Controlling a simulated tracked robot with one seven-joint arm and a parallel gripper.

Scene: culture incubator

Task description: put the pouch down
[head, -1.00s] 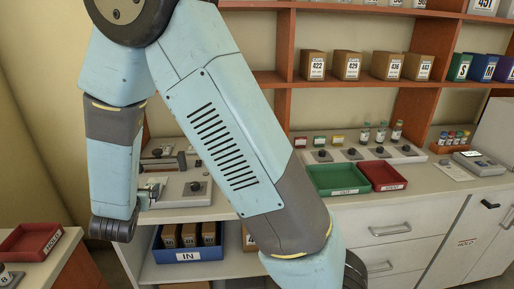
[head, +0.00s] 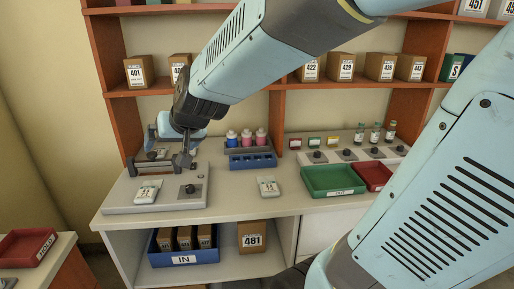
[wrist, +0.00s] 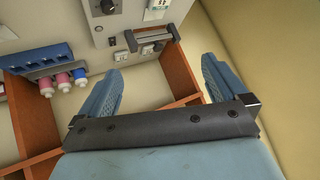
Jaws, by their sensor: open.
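A small white labelled pouch (head: 147,192) lies on the front left of the grey bench device. It also shows at the top edge of the wrist view (wrist: 157,9), partly cut off. A second white labelled pouch (head: 268,187) lies on the bare counter to the right of the device. My gripper (wrist: 160,65) is open, with nothing between its fingers. In the head view my gripper (head: 172,130) is over the back of the device, behind the first pouch and apart from it. Its fingers are partly hidden there by my wrist.
The grey device (head: 165,205) has a knob and a dark bar (head: 160,166). A blue rack (head: 252,161) with bottles stands to its right, then a green tray (head: 333,180) and a red tray (head: 372,174). A blue IN bin (head: 185,257) is below. The front middle counter is clear.

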